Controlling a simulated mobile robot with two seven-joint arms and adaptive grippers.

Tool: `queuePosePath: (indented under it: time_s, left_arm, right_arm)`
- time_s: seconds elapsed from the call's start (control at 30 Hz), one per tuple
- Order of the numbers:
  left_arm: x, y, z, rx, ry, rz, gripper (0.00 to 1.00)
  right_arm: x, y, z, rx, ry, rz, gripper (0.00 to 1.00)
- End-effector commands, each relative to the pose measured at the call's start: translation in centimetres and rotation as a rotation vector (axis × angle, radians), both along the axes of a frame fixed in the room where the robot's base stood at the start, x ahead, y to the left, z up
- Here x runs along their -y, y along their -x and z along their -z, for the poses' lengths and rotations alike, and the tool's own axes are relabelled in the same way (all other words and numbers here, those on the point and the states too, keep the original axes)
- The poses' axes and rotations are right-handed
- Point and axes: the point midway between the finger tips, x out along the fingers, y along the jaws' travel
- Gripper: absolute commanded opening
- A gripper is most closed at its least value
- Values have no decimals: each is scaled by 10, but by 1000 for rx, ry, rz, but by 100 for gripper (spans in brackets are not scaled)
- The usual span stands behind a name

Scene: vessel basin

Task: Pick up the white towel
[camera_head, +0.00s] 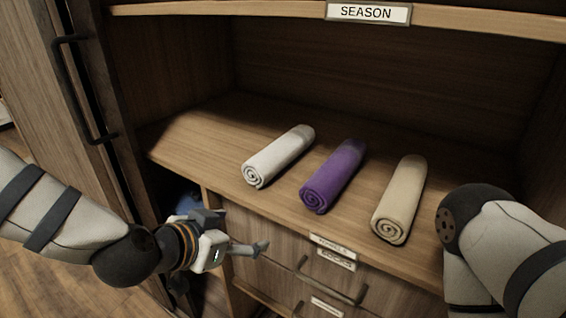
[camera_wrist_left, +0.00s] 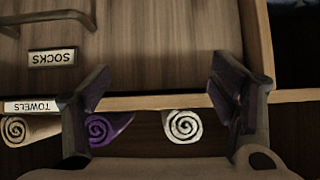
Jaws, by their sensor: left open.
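The rolled white towel (camera_head: 279,157) lies on the wooden shelf (camera_head: 205,142), leftmost of three rolls in the head view. Its spiral end (camera_wrist_left: 183,126) shows in the left wrist view, between the two fingers. My left gripper (camera_head: 240,230) is open and empty, in front of the shelf's edge and below and to the left of the white towel in the head view. In the left wrist view, the left gripper (camera_wrist_left: 158,88) has its fingers wide apart. My right arm comes in at the right of the head view, but its gripper is not visible.
A purple rolled towel (camera_head: 333,177) and a beige rolled towel (camera_head: 400,200) lie to the right of the white one. Drawers with handles (camera_head: 331,281) are below the shelf edge. A "SEASON" label (camera_head: 368,13) marks the upper shelf. A cabinet door handle (camera_head: 82,90) stands at left.

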Motion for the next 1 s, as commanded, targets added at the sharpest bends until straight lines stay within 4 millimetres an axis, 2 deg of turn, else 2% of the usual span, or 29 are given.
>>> queuePosePath:
  time_s: [0.03, 0.1, 0.2, 0.23, 0.5, 0.67, 0.8, 1.0]
  left_arm:
    - [4, -22, -36, 100, 2, 16, 78]
    - [7, -40, -77, 211, -7, 39, 78]
    - [9, -52, -108, 293, -17, 54, 78]
    - [10, -56, -110, 303, -20, 55, 78]
    - [36, -100, -88, 306, -21, 56, 78]
    - [46, -116, -83, 308, -21, 56, 78]
    - [61, -139, -73, 306, -21, 56, 78]
    - [68, -151, -71, 310, -21, 57, 78]
  right_arm:
    - [0, 2, 2, -6, 0, 0, 40]
    - [0, 2, 3, -8, 0, 0, 40]
    - [0, 3, 3, -10, 0, 0, 40]
    - [0, 4, 4, -13, 0, 0, 40]
    - [0, 16, 17, -56, 0, -2, 40]
    - [0, 19, 20, -65, 0, -2, 40]
    - [0, 23, 25, -79, 0, -3, 40]
    - [0, 25, 26, -84, 0, -3, 40]
